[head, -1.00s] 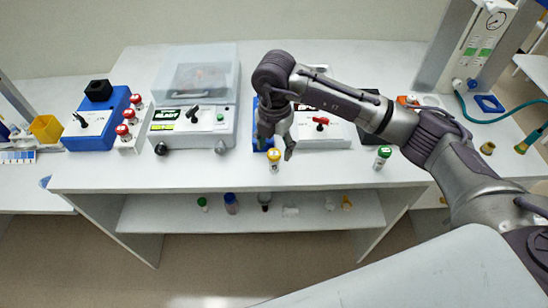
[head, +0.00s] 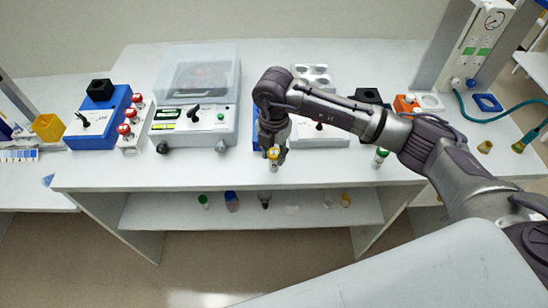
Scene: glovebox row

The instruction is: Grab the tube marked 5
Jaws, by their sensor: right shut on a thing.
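A clear tube with a yellow cap (head: 274,154) stands upright at the front of the white bench, in front of a blue device. My right gripper (head: 273,156) is around the tube just below its cap and is shut on it. The tube's lower end shows below the fingers, at or very near the bench top. Any number on the cap is too small to read. Several other capped tubes stand apart: red-capped tubes (head: 124,129) in a white rack at the left, and a green-capped tube (head: 381,156) at the right. My left gripper is not in view.
A centrifuge-like machine with a clear lid (head: 198,95) stands left of my arm. A blue device with a black top (head: 97,115) is further left. A white device (head: 308,137) is partly hidden behind my arm. A shelf (head: 165,212) below holds several small bottles. The bench front is mostly clear.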

